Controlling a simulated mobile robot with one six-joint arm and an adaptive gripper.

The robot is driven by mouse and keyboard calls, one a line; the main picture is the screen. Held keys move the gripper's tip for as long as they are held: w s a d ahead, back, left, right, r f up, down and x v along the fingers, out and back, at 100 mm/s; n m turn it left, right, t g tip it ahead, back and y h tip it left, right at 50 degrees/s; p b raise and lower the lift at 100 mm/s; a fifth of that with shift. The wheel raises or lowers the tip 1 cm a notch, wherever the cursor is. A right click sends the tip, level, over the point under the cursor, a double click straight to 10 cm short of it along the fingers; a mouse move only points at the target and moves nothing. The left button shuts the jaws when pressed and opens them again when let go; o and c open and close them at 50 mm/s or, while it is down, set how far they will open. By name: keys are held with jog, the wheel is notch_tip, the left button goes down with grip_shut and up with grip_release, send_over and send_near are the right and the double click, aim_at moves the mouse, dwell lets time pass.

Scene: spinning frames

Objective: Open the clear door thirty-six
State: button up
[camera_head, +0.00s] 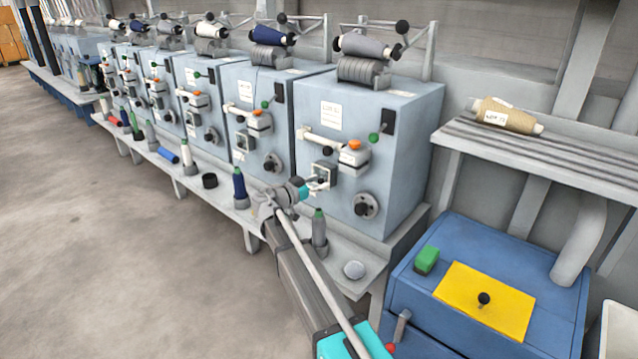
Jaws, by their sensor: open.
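The nearest grey-blue machine (390,190) carries a small square framed part (323,170) on its front, which may be the clear door. The white label (331,115) above it is too blurred for me to read a number surely. My gripper (318,184) is at the lower part of this square frame, with its fingers open. The fingertips are small and overlap the frame, so I cannot tell whether they touch it. The door looks shut, though the fingers hide part of it.
A shelf with several bobbins, including a dark blue one (240,188) and a grey-green one (319,230), runs below the machines. A round dial (366,206) is right of my gripper. A blue cabinet (520,265) stands at right. Open floor (100,240) lies at left.

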jog(key=shift+w+d, duration=0.1)
grip_shut()
dwell(0.3)
jog(key=shift+d, duration=0.15)
jog(key=shift+a, duration=0.2)
dwell(0.5)
